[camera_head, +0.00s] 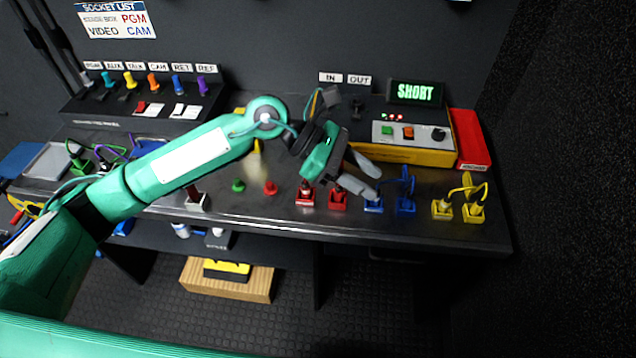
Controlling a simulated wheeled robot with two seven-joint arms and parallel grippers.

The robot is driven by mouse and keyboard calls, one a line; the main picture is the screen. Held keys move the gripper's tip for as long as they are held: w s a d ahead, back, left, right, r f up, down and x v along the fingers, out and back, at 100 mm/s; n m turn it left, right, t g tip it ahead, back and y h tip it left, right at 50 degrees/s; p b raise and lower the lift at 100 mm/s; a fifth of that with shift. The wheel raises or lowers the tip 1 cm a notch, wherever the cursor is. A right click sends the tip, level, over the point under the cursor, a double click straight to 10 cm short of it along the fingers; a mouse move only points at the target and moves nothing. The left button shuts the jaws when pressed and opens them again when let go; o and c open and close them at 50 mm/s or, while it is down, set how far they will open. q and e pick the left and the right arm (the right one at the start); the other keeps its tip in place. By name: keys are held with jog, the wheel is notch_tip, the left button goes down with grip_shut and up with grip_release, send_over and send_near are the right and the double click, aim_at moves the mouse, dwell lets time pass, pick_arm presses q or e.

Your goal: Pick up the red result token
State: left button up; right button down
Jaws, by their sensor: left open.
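A small red token (270,187) stands on the dark metal bench (290,222), just right of a similar green token (238,185). My left gripper (370,185) reaches in from the left, over the bench. Its two grey fingers are open and point right and down, with nothing visible between them. The fingers are right of the red token and apart from it, over the area between the red plugs (337,198) and the blue plugs (374,205). My right gripper is out of the picture.
Yellow plugs (473,210) stand at the bench's right. A tester with a lit "SHORT" display (415,92) and a red bin (471,140) are behind. A switch panel (150,105) with coloured plugs is at back left. A small red-topped white block (197,202) stands left of the tokens.

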pick_arm(q)
jog(key=w+a+f+m+t+y, duration=0.1)
jog(key=w+a+f+m+y, duration=0.15)
jog(key=w+a+y, duration=0.45)
jog(key=t+y+p, duration=0.1)
jog(key=t+y, duration=0.1)
jog(key=y, duration=0.3)
send_over(268, 183)
jog(key=f, duration=0.7)
jog(key=shift+w+f, duration=0.3)
jog(key=shift+w, duration=0.1)
jog(key=f, duration=0.2)
jog(key=f+p, duration=0.1)
jog(key=f, duration=0.1)
jog(key=shift+s+f, duration=0.1)
jog(key=shift+s, duration=0.3)
jog(key=shift+f+p, duration=0.3)
jog(key=shift+f, duration=0.25)
grip_shut()
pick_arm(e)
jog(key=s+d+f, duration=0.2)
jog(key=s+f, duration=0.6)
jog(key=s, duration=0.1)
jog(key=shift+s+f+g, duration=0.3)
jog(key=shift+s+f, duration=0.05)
